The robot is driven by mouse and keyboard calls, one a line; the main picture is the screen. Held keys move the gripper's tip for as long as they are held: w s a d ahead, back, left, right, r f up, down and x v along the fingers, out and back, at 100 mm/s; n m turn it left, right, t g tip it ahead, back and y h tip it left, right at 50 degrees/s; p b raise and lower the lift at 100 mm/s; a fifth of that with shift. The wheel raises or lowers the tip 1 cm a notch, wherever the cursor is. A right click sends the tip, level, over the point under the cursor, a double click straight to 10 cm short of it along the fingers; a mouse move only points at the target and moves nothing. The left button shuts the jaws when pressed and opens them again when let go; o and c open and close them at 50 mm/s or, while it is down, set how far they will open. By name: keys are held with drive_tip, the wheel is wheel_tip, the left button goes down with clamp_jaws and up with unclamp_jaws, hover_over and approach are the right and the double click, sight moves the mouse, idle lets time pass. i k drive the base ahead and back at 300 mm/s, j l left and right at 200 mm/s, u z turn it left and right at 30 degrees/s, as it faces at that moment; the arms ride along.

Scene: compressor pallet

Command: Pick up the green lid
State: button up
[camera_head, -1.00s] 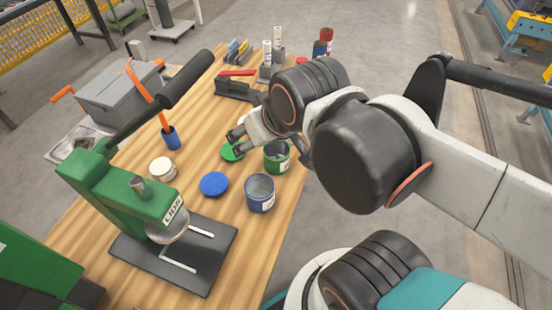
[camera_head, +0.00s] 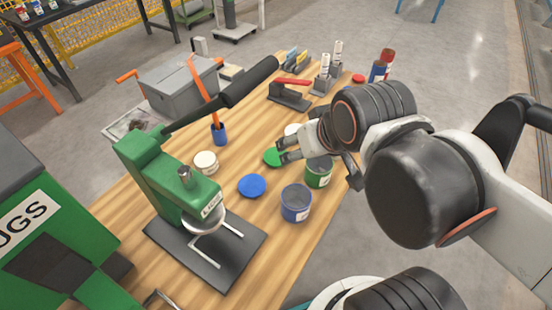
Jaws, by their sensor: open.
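The green lid (camera_head: 271,157) is a flat round disc lying on the wooden table, left of my gripper. My gripper (camera_head: 282,151) is open, with its fingertips at the right edge of the lid. Whether the fingers touch the lid or hover just above it I cannot tell. The gripper and wrist hide part of the table behind them.
A green can (camera_head: 319,172) stands close below my gripper and a blue can (camera_head: 296,203) in front of it. A stapler-like tool (camera_head: 289,95) lies behind.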

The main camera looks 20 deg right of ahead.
sight(271, 158)
drive_tip(key=l+u, duration=0.15)
drive_tip(key=u, duration=0.45)
drive_tip(key=i+l+u, duration=0.15)
drive_tip(key=l+u, duration=0.2)
drive_tip(key=l, duration=0.55)
drive_tip(key=l+u, duration=0.35)
drive_tip(key=l, duration=1.4)
